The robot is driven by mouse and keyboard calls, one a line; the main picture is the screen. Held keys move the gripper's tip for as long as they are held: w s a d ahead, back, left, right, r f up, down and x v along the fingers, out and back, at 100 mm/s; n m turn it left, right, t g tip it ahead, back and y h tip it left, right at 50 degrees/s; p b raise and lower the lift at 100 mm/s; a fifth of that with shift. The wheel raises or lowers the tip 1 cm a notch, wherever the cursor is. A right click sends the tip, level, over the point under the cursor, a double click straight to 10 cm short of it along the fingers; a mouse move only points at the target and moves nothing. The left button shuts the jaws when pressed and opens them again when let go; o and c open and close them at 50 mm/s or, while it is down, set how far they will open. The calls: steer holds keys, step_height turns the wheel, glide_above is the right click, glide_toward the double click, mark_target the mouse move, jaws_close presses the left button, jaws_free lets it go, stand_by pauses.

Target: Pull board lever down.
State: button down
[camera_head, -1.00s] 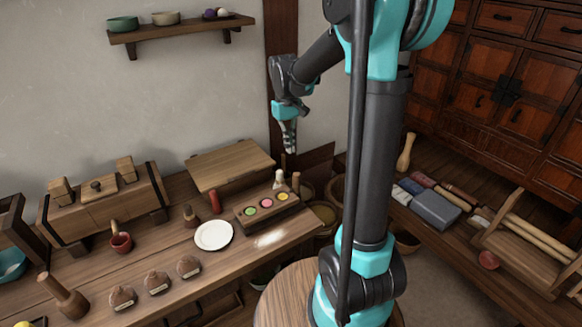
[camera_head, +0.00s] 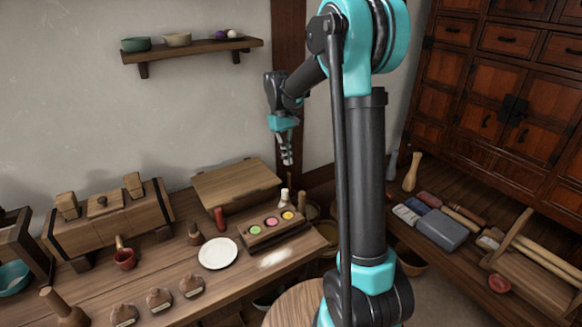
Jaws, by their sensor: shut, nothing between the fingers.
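My gripper (camera_head: 287,156) hangs from my arm at the upper middle, fingers pointing down and close together, with nothing seen between them. In the picture it appears above the right end of a slanted wooden board (camera_head: 236,184) at the back of the long table, with a gap between. A red upright peg (camera_head: 220,218) stands at the board's front left. A pale-topped peg (camera_head: 284,196) stands near its right end. I cannot tell which of these parts, if any, is the board lever.
The long table (camera_head: 205,284) holds a white plate (camera_head: 218,253), a tray with coloured rounds (camera_head: 249,236), several small brown pots and a wooden chest (camera_head: 112,215). A wall shelf (camera_head: 190,50) is at upper left. A cluttered bench (camera_head: 462,262) stands at right.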

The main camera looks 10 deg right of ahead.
mark_target(302, 204)
steer(key=s+d+f, duration=0.2)
steer(key=s+f, duration=0.3)
steer(key=f, duration=0.3)
steer(key=shift+s+d, duration=0.25)
steer(key=shift+s, duration=0.05)
steer(key=shift+s, duration=0.1)
steer(key=shift+s+d+t, duration=0.1)
steer(key=shift+s+t, duration=0.05)
steer(key=shift+t, duration=0.45)
